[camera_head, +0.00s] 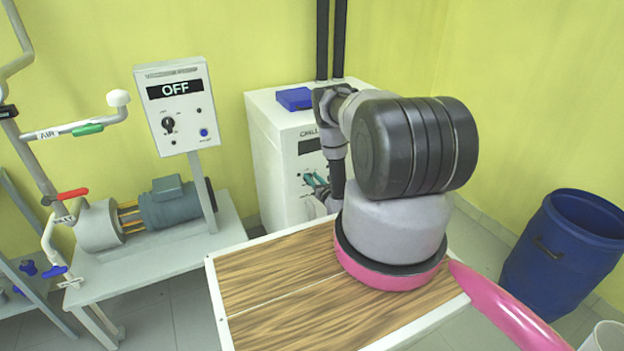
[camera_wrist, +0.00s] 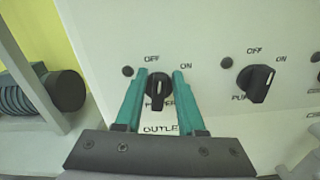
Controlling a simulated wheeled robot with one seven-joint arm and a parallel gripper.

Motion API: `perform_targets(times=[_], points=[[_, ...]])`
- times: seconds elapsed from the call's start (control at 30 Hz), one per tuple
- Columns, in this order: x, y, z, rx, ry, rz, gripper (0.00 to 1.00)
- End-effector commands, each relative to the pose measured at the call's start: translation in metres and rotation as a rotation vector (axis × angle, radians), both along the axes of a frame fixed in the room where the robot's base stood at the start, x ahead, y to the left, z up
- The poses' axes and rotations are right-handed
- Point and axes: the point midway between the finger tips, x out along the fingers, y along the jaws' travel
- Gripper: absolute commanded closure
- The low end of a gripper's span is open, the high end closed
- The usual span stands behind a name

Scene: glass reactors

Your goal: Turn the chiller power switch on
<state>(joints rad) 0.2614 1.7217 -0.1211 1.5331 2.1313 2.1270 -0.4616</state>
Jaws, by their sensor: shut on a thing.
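The chiller (camera_head: 270,155) is a white cabinet at the back centre in the head view, with a dark display on its front. Its power switch (camera_wrist: 158,88) is a black rotary knob with OFF above it and ON to its upper right in the wrist view. The label under it is partly covered. My gripper (camera_head: 316,180) is at the chiller's front panel. In the wrist view its two teal fingers (camera_wrist: 159,84) stand on either side of the power knob and are shut on it. The knob looks close to upright; its exact setting is hard to tell.
A similar black knob (camera_wrist: 256,84) sits to the right on the same panel. A control box reading OFF (camera_head: 175,105) stands on a post left of the chiller, above a motor (camera_head: 175,205). A blue barrel (camera_head: 565,250) stands at right.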

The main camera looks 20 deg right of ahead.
Motion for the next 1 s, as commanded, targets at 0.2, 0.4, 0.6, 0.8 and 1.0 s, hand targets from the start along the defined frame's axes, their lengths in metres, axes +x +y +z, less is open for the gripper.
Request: perform_targets(times=[0.2,0.4,0.6,0.8,1.0], points=[[-0.003,-0.006,-0.004,0.199,0.014,-0.004,1.0],[-0.003,-0.007,-0.007,0.387,0.022,-0.002,1.0],[-0.003,-0.009,-0.009,0.565,0.029,0.0,1.0],[-0.004,-0.009,-0.012,0.711,0.037,0.002,1.0],[-0.004,-0.009,-0.014,0.81,0.043,0.004,1.0]])
